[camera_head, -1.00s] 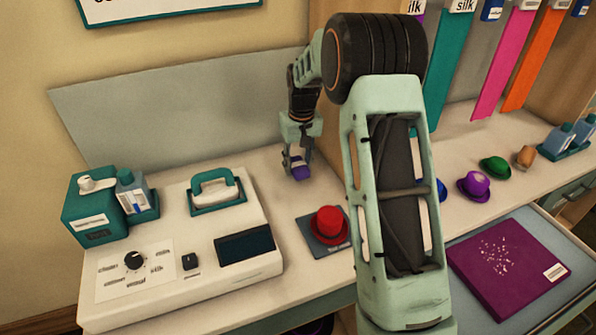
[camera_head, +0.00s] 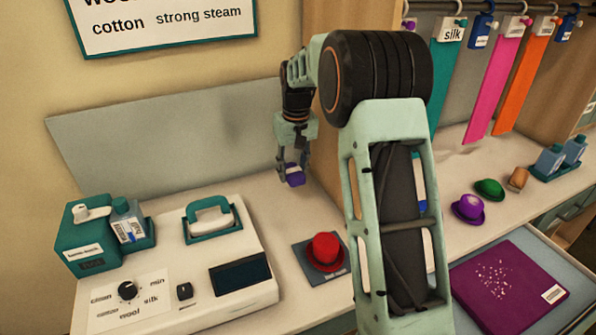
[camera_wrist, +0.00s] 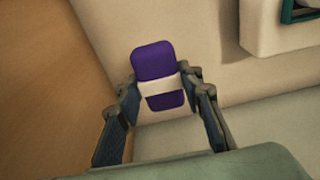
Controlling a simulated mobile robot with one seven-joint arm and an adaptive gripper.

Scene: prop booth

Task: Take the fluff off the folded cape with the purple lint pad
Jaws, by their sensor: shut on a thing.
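The purple lint pad (camera_head: 295,175) is in my gripper (camera_head: 291,166), held above the back of the counter. In the wrist view my gripper (camera_wrist: 160,92) has its two fingers on either side of the pad (camera_wrist: 153,62), at its pale band. The folded cape (camera_head: 508,282) is a flat purple-magenta square at the lower right, with white fluff specks (camera_head: 493,276) near its middle and a white label at its right corner. My gripper is well to the left of the cape and apart from it.
A steam station (camera_head: 180,265) with an iron (camera_head: 210,220) stands at left. A red hat (camera_head: 325,250) sits on a dark mat. A purple hat (camera_head: 468,207) and a green hat (camera_head: 489,189) stand behind the cape. Hanging ribbons (camera_head: 487,90) are at the back right.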

